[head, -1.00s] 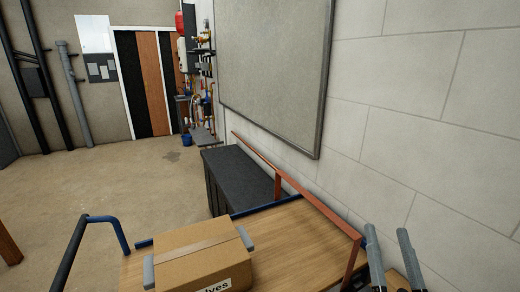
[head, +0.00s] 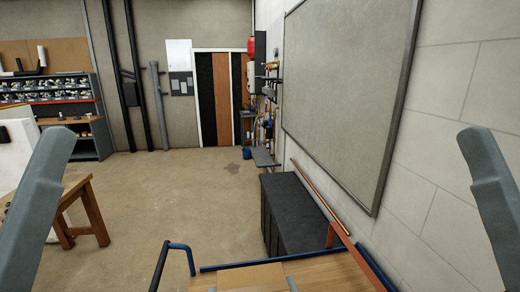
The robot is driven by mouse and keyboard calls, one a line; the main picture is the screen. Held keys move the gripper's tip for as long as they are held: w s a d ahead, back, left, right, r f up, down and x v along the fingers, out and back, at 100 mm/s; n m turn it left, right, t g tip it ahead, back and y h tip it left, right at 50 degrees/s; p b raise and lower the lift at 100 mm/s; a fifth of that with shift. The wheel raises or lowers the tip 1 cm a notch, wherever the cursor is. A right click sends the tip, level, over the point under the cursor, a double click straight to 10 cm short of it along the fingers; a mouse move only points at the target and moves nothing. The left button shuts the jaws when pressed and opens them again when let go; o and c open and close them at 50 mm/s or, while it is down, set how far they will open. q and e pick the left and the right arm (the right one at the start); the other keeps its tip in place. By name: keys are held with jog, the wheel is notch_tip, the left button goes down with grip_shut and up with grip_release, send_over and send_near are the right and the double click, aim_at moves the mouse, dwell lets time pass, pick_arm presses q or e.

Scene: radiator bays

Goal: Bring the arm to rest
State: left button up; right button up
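In the head view, a grey part of my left arm (head: 40,210) rises along the left edge. A similar grey part of my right arm (head: 495,210) rises along the right edge. Both are close to the camera and stand apart, with clear space between them. Nothing held shows on either, and I cannot make out whether either gripper is open or shut. The top of a cardboard box (head: 252,276) shows at the bottom edge on a wooden-topped trolley (head: 335,270), apart from both arms. Most of the box is cut off.
A blue rail (head: 180,247) and a copper-coloured bar (head: 325,200) flank the trolley. A dark cabinet (head: 295,215) stands against the right wall, under a grey board (head: 350,90). A wooden bench (head: 85,210) is at left. The middle floor is clear.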

pick_arm(q)
notch_tip(320, 180, up, 18)
jog(key=p, duration=1.4)
pick_arm(e)
notch_tip(320, 180, up, 18)
